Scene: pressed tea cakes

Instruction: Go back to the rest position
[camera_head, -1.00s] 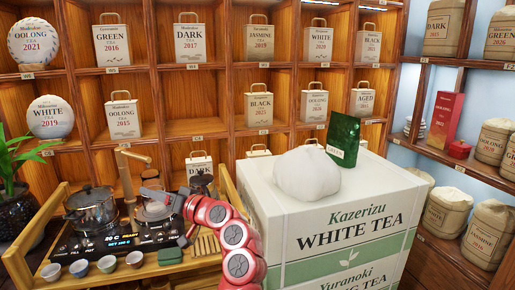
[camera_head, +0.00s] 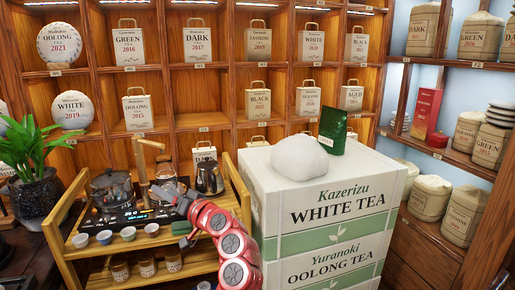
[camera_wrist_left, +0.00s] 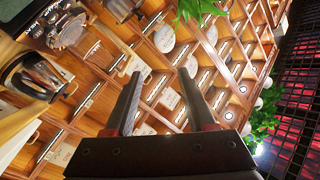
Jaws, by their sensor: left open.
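My left arm, red and jointed, rises from the bottom of the head view in front of the wooden tea cart. My left gripper (camera_head: 168,192) points left over the cart's top. It looks small and partly blends with the stove and kettles behind it. In the left wrist view the two dark fingers of the left gripper (camera_wrist_left: 158,82) stand apart with nothing between them. Shelves show behind them, steeply tilted. My right gripper is in neither view.
The cart (camera_head: 65,212) carries a glass pot (camera_head: 112,188), a dark kettle (camera_head: 209,177) and several small cups. White and green tea boxes (camera_head: 335,205) stand stacked close right of my arm, with a white wrapped bundle (camera_head: 299,158) and green pouch (camera_head: 334,130) on top. A potted plant (camera_head: 35,165) stands left.

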